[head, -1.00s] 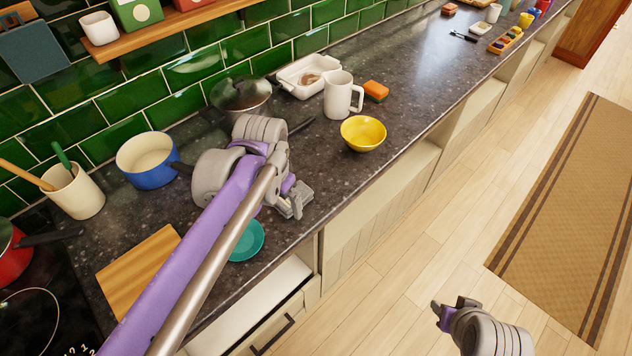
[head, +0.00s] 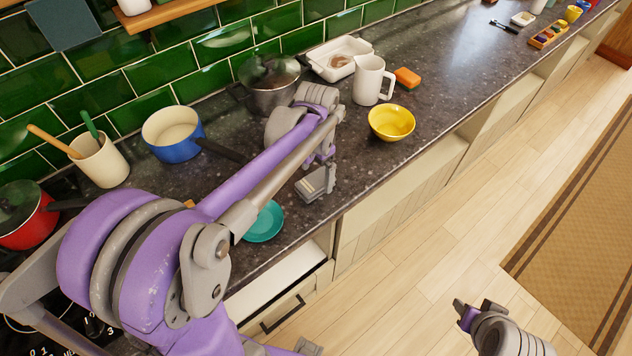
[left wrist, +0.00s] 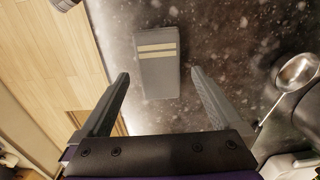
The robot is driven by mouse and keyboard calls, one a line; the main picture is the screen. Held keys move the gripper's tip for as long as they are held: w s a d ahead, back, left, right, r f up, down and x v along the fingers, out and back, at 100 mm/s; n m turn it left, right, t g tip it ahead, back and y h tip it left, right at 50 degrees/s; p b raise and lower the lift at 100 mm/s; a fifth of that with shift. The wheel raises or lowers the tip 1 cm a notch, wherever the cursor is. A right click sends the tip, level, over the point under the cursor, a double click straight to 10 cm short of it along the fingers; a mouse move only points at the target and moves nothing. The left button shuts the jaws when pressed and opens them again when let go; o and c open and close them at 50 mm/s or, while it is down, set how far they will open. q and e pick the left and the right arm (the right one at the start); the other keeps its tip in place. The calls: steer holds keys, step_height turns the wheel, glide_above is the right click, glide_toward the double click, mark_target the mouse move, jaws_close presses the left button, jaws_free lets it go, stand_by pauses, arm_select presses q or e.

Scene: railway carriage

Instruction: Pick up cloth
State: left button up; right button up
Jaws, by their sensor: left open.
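The cloth (left wrist: 158,60) is a grey folded rectangle with two pale stripes, lying flat on the dark speckled counter in the left wrist view. In the head view it shows as a small grey patch (head: 312,187) near the counter's front edge, partly covered by my left gripper (head: 325,172). My left gripper is open in the left wrist view (left wrist: 160,76), one finger on each side of the cloth's near end, with gaps between. I cannot tell its height above the cloth. My right gripper (head: 474,312) hangs over the floor, away from the counter; its jaw opening is unclear.
A teal dish (head: 263,222) lies left of the cloth. A yellow bowl (head: 391,123), white pitcher (head: 369,82), lidded pot (head: 268,85) and blue pan (head: 173,134) stand around it. A drawer (head: 283,307) is open below the counter.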

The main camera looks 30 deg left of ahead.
mark_target(316, 179)
arm_select(q)
steer(key=shift+f, duration=1.55)
steer(key=c, duration=1.5)
step_height(316, 179, up, 10)
steer(key=shift+s+r, duration=0.1)
steer(key=o, duration=0.9)
steer(key=shift+c, duration=0.2)
steer(key=c, duration=0.5)
